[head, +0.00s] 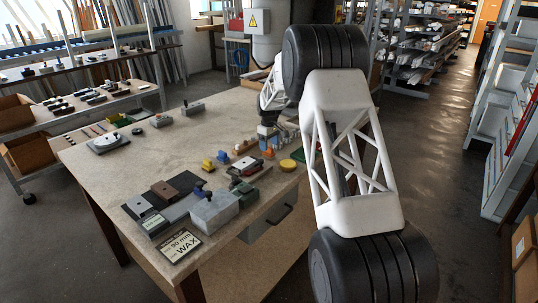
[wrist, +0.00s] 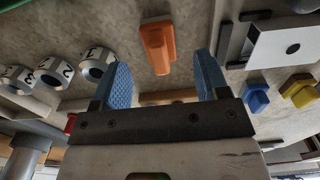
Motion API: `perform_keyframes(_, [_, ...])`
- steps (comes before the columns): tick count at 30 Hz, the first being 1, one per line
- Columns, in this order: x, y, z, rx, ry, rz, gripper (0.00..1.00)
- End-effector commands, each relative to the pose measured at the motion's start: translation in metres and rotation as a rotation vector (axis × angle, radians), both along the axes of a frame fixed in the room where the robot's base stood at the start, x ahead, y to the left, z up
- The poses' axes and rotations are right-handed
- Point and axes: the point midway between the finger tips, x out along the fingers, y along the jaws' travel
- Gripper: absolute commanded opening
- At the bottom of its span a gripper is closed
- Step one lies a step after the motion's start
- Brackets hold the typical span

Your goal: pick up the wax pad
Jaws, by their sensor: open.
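No thing in view is surely the wax pad. A round yellow disc (head: 287,164) lies near the table's right edge in the head view and may be it. A card (head: 180,245) at the table's front corner reads "90 mm" and "WAX". My gripper (head: 268,143) is low over the far right part of the table. In the wrist view, my gripper (wrist: 162,65) has its two blue fingers apart with nothing held between them. An orange block (wrist: 157,46) lies beyond the gap between the fingers.
Several numbered silver cylinders (wrist: 48,76) are left in the wrist view. A blue knob (wrist: 256,97), a yellow knob (wrist: 299,91) and a white plate (wrist: 288,47) are right. A grey block (head: 213,211) stands near the table's front. The table's middle (head: 165,158) is mostly clear.

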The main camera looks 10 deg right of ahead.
Motion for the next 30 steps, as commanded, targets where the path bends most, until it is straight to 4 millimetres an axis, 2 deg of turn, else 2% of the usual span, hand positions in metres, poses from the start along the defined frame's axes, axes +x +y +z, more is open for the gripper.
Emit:
perform_keyframes(14, [0.001, 0.0, -0.046, 0.001, 0.0, 0.001, 0.68])
perform_keyframes(30, [0.001, 0.0, -0.049, 0.001, -0.001, 0.001, 0.68])
